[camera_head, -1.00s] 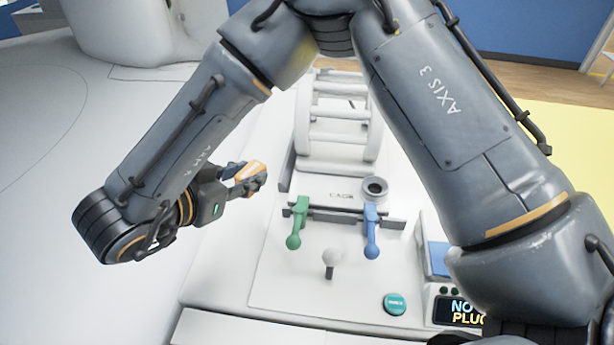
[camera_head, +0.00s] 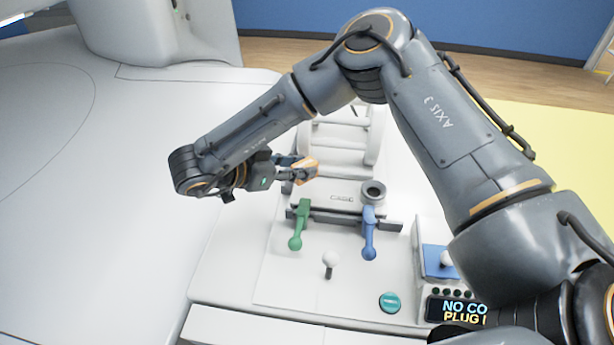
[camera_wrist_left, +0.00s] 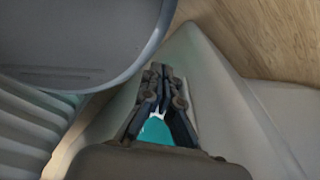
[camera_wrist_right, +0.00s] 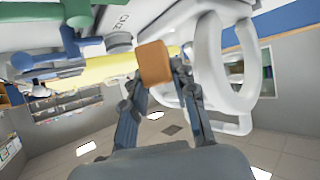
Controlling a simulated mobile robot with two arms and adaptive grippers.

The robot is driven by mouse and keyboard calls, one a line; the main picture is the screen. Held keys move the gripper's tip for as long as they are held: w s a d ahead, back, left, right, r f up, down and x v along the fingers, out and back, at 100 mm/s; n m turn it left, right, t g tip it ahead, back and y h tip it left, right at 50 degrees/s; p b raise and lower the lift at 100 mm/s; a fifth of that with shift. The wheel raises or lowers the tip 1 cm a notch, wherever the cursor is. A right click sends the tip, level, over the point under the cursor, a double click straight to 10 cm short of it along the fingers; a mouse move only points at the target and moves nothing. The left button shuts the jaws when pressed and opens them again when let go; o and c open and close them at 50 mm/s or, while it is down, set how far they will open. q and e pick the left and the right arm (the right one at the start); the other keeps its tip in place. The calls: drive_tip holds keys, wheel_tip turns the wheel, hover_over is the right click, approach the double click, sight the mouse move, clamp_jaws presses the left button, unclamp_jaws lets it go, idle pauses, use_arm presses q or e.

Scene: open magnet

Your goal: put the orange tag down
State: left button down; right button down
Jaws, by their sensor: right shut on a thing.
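The orange tag (camera_head: 306,169) is a small block held at the fingertips of my right gripper (camera_head: 300,172). In the right wrist view the tag (camera_wrist_right: 154,64) shows its flat orange face between the fingertips (camera_wrist_right: 156,80). In the head view the tag is in front of the white ringed frame, above and left of the grey cup-like socket. I cannot tell how high it is above the panel. My left gripper (camera_wrist_left: 165,80) shows only in its own wrist view; its two dark fingers lie close together, with nothing visible between the tips.
A white panel holds a green lever (camera_head: 298,228), a blue lever (camera_head: 369,232), a white knob (camera_head: 330,259) and a teal button (camera_head: 391,301). Behind stands a white ringed frame (camera_head: 342,158). A display (camera_head: 460,311) and blue pad (camera_head: 436,262) are at right. The white surface at left is clear.

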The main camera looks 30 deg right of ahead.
drive_tip(key=shift+w+d+f, duration=0.25)
drive_tip(key=shift+d+f, duration=0.2)
drive_tip(key=shift+f, duration=0.15)
drive_tip(key=shift+w+d+f, duration=0.2)
drive_tip(key=shift+d+f, duration=0.25)
drive_tip(key=shift+f, duration=0.15)
drive_tip(key=f, duration=0.1)
drive_tip(key=f+p, duration=0.1)
drive_tip(key=f, duration=0.1)
drive_tip(key=shift+w+d, duration=0.1)
drive_tip(key=shift+d, duration=0.25)
drive_tip(key=shift+f, duration=0.35)
use_arm(q)
drive_tip(key=shift+s+r, duration=0.4)
drive_tip(key=shift+r, duration=0.25)
use_arm(e)
drive_tip(key=shift+f, duration=0.1)
use_arm(q)
drive_tip(key=shift+f, duration=0.1)
use_arm(e)
drive_tip(key=shift+f, duration=0.1)
drive_tip(key=c, duration=1.1)
unclamp_jaws()
drive_tip(key=shift+o, duration=0.2)
